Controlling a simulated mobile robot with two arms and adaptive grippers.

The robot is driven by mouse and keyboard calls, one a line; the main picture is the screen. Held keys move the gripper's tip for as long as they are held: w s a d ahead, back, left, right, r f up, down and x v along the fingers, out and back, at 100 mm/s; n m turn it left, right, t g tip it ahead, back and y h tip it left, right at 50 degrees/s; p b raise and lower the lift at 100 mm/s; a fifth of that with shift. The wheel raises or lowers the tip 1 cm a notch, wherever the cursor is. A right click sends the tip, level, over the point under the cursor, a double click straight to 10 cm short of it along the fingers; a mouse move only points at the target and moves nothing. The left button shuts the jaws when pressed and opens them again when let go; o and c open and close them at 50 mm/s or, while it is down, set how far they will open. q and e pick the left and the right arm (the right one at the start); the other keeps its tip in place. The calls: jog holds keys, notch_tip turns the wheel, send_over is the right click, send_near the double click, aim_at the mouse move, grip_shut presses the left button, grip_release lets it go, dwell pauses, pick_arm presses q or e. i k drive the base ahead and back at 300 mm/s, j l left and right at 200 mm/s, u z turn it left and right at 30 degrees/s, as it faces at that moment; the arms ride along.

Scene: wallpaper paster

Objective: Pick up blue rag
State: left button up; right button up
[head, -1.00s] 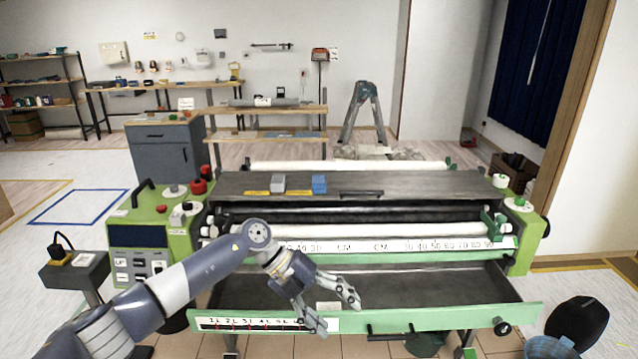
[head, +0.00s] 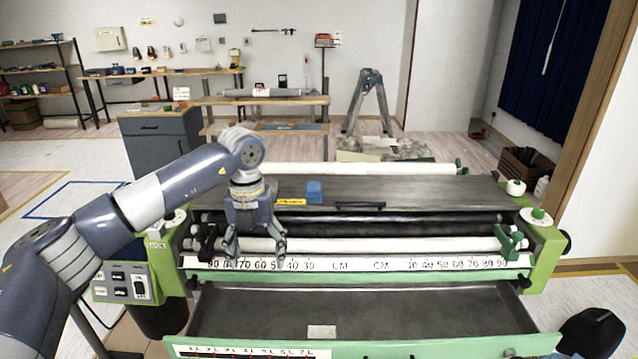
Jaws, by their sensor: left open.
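The blue rag (head: 314,191) is a small folded-looking blue block on the dark top plate of the green pasting machine. My left gripper (head: 258,258) points down with its two fingers spread, empty, in front of the machine's ruler and rollers. It is to the left of the rag and nearer to me, apart from it. My left wrist covers the part of the plate just left of the rag. My right gripper is not in view.
The dark top plate (head: 430,193) has a dark handle (head: 360,205) right of the rag, and a yellow strip (head: 291,202) lies beside it. White rollers and the ruler (head: 350,264) run in front. The tray (head: 420,310) below is mostly bare.

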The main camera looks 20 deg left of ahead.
aim_at(314, 189)
jog(key=i, duration=1.5)
